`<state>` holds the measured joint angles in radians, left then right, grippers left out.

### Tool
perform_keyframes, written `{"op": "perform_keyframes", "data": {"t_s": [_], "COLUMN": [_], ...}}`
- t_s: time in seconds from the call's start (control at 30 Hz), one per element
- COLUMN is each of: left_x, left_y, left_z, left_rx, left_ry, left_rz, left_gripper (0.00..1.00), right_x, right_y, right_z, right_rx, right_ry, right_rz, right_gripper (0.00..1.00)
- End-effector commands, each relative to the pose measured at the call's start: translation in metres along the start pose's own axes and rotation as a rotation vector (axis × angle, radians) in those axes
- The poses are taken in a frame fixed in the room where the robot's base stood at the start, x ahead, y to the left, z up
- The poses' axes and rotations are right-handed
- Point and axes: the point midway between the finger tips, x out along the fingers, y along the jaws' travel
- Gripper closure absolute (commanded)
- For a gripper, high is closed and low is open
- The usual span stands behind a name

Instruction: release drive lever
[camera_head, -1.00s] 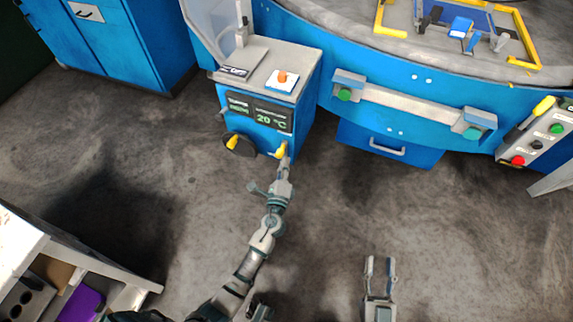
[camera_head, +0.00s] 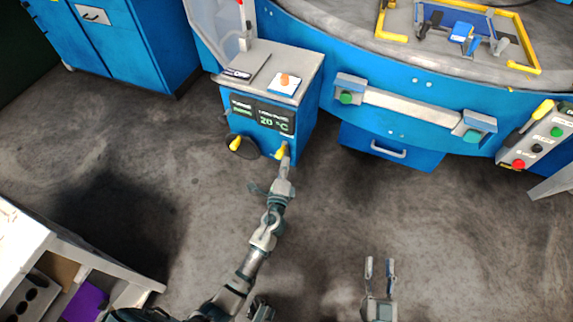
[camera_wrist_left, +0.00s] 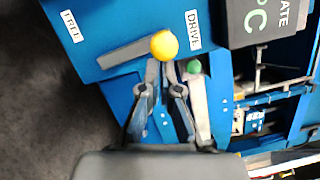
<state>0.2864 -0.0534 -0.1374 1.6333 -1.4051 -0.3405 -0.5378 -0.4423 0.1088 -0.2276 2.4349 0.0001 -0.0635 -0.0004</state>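The drive lever's yellow knob (camera_head: 281,152) sits at the front right of a small blue cabinet (camera_head: 306,121). In the left wrist view the yellow knob (camera_wrist_left: 164,44) stands beside the DRIVE label (camera_wrist_left: 193,29), away from the FREE label (camera_wrist_left: 74,26). My left gripper (camera_head: 285,152) is at the knob. In the left wrist view its fingertips (camera_wrist_left: 160,66) are close together at the knob's base and look shut on the lever; the contact is partly hidden. My right gripper (camera_head: 379,266) is open and empty above the floor.
A second yellow knob (camera_head: 235,144) on a dark dial is left of the lever. A display (camera_head: 261,115) reads 20 °C. A bar with green buttons (camera_head: 407,104) and a control box (camera_head: 536,137) are to the right. A shelf (camera_head: 120,276) stands lower left.

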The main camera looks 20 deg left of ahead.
Motion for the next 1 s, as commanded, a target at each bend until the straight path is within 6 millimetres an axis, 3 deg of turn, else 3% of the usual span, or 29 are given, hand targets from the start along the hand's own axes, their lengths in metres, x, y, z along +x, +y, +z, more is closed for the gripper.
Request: {"op": "perform_keyframes", "data": {"t_s": [0.37,0.7,1.0], "left_x": [0.006,0.011,0.013], "left_y": [-0.001,0.009,0.023], "left_z": [0.023,0.042,0.051], "left_rx": [-0.276,-0.579,-0.774], "left_ry": [-0.006,-0.005,-0.004], "left_rz": [0.067,0.142,0.195], "left_gripper": [1.0,1.0,1.0], "right_x": [-0.013,-0.062,-0.097], "right_y": [0.006,0.018,0.024], "right_z": [0.036,0.083,0.101], "right_rx": [-0.016,-0.026,-0.027], "right_ry": [-0.309,-0.736,-0.948], "right_rz": [0.016,0.046,0.064], "right_gripper": [0.6,0.6,0.6]}}
